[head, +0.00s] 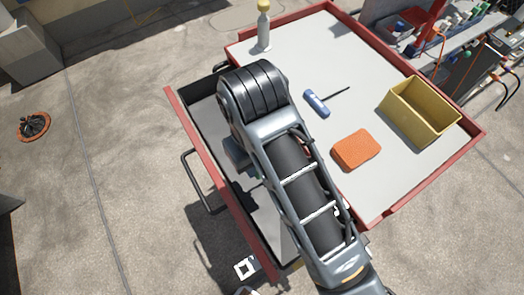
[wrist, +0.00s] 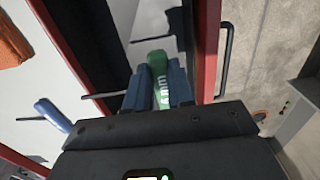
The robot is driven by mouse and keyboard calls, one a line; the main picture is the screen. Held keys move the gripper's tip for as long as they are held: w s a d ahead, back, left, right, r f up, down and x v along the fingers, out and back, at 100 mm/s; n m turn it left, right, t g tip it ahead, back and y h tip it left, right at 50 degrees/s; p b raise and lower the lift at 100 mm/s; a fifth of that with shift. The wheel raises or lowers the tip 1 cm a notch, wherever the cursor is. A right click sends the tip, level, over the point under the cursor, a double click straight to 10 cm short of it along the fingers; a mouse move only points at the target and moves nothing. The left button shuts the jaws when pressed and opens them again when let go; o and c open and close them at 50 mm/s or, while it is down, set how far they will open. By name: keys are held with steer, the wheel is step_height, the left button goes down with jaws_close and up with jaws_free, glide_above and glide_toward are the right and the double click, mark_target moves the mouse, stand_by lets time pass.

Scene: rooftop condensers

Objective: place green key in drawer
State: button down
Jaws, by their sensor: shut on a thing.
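The green key (wrist: 160,84) with white lettering is between the two blue fingers of my gripper (wrist: 157,72) in the wrist view. My gripper is shut on it. The drawer (head: 205,116) is pulled open on the left side of the red-edged cart in the head view. It has a red front and a grey inside. In the wrist view, the drawer's red front (wrist: 208,45) shows just right of the key, and the key appears over the open drawer. Its height above the drawer floor is unclear. My arm hides the key and much of the drawer in the head view.
On the cart top (head: 300,45) are a blue-handled screwdriver (head: 316,103), an orange sponge (head: 357,150), a yellow bin (head: 418,112) and a bottle (head: 264,28). The drawer handle (head: 197,183) sticks out left. An orange-ringed object (head: 34,126) lies on open concrete.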

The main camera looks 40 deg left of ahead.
steer(key=shift+s+f, duration=0.2)
steer(key=shift+f, duration=0.1)
step_height(320, 180, down, 13)
steer(key=b, duration=0.3)
steer(key=shift+d+r+b, duration=0.1)
steer(key=shift+r+b, duration=0.05)
steer(key=shift+b, duration=0.25)
steer(key=w+a, duration=0.2)
steer(key=shift+w+f, duration=0.35)
steer(key=shift+f, duration=0.05)
steer(key=shift+w+a, duration=0.5)
steer(key=shift+w, duration=0.2)
steer(key=shift+w+a+f, duration=0.25)
steer(key=shift+w+a, duration=0.2)
steer(key=shift+w, duration=0.15)
steer(key=shift+w+a+f, duration=0.25)
steer(key=shift+w+a, duration=0.15)
steer(key=shift+w, duration=0.2)
steer(key=shift+f, duration=0.1)
